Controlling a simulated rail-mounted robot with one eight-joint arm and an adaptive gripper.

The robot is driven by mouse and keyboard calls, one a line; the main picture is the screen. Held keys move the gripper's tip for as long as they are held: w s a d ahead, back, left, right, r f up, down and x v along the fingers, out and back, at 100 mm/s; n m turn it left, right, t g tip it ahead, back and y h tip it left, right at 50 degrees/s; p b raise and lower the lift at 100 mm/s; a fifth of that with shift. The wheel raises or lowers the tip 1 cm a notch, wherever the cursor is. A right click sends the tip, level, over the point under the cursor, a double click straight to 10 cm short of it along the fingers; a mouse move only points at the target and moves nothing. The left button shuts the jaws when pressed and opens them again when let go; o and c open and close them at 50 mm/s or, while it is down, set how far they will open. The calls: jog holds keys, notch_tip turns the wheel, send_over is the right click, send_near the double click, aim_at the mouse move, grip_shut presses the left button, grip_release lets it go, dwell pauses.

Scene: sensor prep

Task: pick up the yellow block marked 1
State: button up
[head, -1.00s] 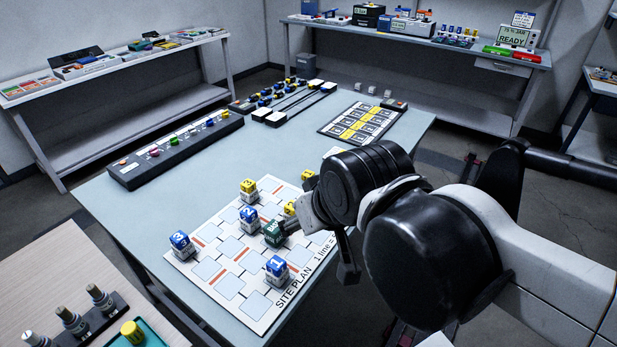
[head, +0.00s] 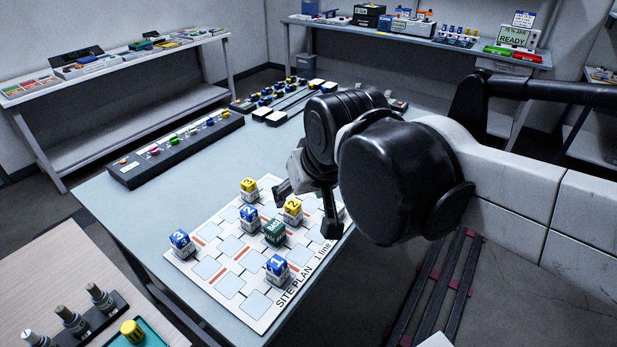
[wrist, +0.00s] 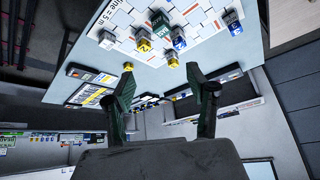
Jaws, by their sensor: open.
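In the wrist view, a small yellow patch (wrist: 128,66) shows at the tip of the left finger; it appears to be the yellow block marked 1, mostly hidden, and its number cannot be read. In the head view my gripper hides that spot. My gripper (head: 307,208) is open above the far right part of the site plan board (head: 230,283). Its two spread fingers also show in the wrist view (wrist: 160,71), with nothing between them. A yellow block marked 2 (head: 292,211) and another yellow block (head: 248,191) stand on the board nearby.
Blue blocks marked 1 (head: 277,268), 2 (head: 249,218) and 3 (head: 181,243) and a dark green block (head: 274,232) stand on the board. A row of coloured knobs on a dark strip (head: 175,152) lies at the table's left. The table between them is clear.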

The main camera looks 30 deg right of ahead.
jog(key=w+d+m+g+b, duration=0.1)
jog(key=w+d+m+g, duration=0.2)
jog(key=w, duration=0.8)
jog(key=w+d+m+b, duration=0.15)
jog(key=w+d, duration=0.35)
jog(key=w, duration=0.6)
jog(key=w+d+f+m+g, duration=0.2)
jog(key=w+d+f+m, duration=0.2)
jog(key=w+d+f, duration=0.6)
jog(key=w+f, duration=0.1)
jog(key=f, duration=0.2)
jog(key=w+d+f+m+g+b, duration=0.1)
jog(key=w+f, duration=0.1)
jog(key=f, duration=0.4)
jog(key=w+d+f+m+b, duration=0.1)
jog(key=w+d+f, duration=0.1)
jog(key=f, duration=0.4)
jog(key=shift+w+d+m, duration=0.25)
jog(key=shift+w+d, duration=0.1)
jog(key=shift+w, duration=0.45)
jog(key=shift+w+d+f+b, duration=0.1)
jog(key=shift+f+b, duration=0.1)
jog(key=shift+f, duration=1.1)
jog(key=shift+w+d+f+b, duration=0.1)
jog(key=shift+f+b, duration=0.1)
jog(key=shift+f, duration=1.1)
jog(key=c, duration=1.1)
jog(key=shift+o, duration=0.2)
jog(key=shift+r, duration=0.1)
